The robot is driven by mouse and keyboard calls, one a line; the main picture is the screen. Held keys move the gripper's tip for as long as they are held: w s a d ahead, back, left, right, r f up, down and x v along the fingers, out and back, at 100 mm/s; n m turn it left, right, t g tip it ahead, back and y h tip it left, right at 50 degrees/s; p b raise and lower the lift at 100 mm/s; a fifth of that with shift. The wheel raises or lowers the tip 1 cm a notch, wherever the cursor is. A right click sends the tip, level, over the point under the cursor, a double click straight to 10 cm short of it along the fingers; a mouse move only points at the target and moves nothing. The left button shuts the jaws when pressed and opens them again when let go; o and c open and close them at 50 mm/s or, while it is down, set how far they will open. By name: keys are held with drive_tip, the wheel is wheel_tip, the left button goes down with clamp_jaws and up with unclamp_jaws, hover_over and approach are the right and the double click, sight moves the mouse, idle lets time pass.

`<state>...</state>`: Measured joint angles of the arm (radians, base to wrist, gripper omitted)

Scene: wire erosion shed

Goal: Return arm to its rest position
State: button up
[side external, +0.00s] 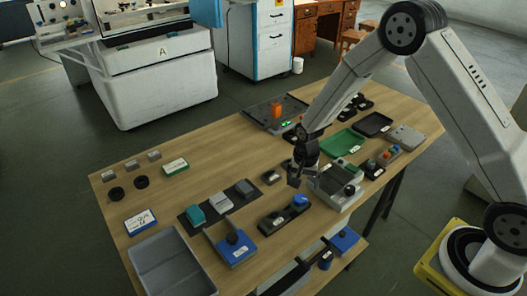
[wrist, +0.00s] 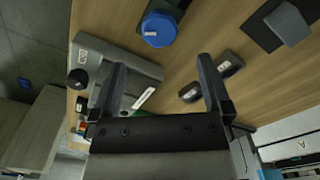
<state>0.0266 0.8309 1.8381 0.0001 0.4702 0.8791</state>
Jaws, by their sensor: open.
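My gripper (side external: 295,180) hangs above the middle of the wooden table (side external: 206,157), just left of a grey box-shaped device with a dark knob (side external: 336,186). In the wrist view my gripper (wrist: 165,90) has its two dark fingers spread wide apart with nothing between them. The grey device (wrist: 140,72) shows behind the left finger in that view. My arm reaches in from the right and bends high at the elbow. The tips look small in the side view, and their exact height over the table cannot be told.
A blue-knobbed block (side external: 290,214) stands in front of my gripper. A grey tray (side external: 172,262) sits at the front left, a green tray (side external: 342,142) and a black tray (side external: 373,124) behind right. A dark plate with an orange part (side external: 277,109) lies at the back. Bare wood shows at left centre.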

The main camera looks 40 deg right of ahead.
drive_tip(key=shift+r, duration=0.6)
drive_tip(key=shift+r, duration=0.1)
drive_tip(key=shift+s+r, duration=0.15)
drive_tip(key=shift+r, duration=0.1)
drive_tip(key=s+a+r+n+t, duration=0.1)
drive_tip(key=s+r+n+t, duration=0.1)
drive_tip(key=s+r+n, duration=0.8)
drive_tip(key=s+r, duration=0.3)
drive_tip(key=s, duration=0.2)
drive_tip(key=shift+t, duration=0.3)
